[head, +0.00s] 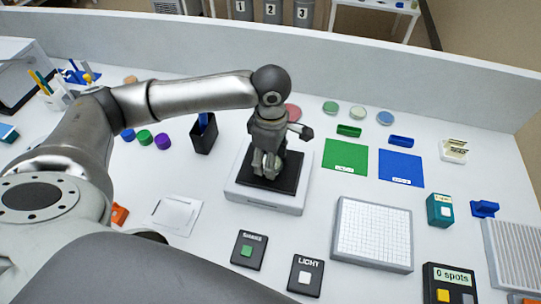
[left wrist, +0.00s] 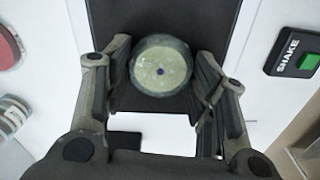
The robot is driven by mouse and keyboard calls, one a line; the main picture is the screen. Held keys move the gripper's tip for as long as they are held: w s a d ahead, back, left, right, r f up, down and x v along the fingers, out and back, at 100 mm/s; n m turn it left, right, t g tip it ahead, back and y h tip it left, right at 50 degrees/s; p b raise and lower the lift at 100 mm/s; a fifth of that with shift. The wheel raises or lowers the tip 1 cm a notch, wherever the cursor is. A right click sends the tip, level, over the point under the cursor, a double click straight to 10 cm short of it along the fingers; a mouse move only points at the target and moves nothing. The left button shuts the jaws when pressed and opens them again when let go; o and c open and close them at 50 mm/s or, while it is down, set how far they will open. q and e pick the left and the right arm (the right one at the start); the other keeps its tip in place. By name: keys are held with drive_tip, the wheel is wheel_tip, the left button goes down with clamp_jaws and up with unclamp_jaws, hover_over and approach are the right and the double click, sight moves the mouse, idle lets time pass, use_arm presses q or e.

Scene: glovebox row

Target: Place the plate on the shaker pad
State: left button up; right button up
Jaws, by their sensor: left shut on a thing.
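The plate is a round, pale green dish with small spots and a dark centre dot (left wrist: 162,72), seen in the left wrist view between my left fingers. My left gripper (head: 267,172) points down over the black shaker pad (head: 292,174) and is shut on the plate. The pad also fills the background behind the plate in the left wrist view (left wrist: 210,18). The pad tops a white shaker base (head: 262,203). In the head view the fingers mostly hide the plate. I cannot tell whether it touches the pad. My right gripper is not in view.
A SHAKE button box (head: 248,250) and a LIGHT button box (head: 306,275) stand in front of the shaker. A black bin (head: 204,137) is to its left. A green mat (head: 345,157), a blue mat (head: 401,168) and a gridded white panel (head: 372,233) lie to its right.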

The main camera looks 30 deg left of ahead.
use_arm(q)
drive_tip(key=o, duration=1)
wheel_tip(320, 180, up, 12)
drive_tip(key=shift+r+b, duration=0.2)
drive_tip(key=shift+b, duration=0.45)
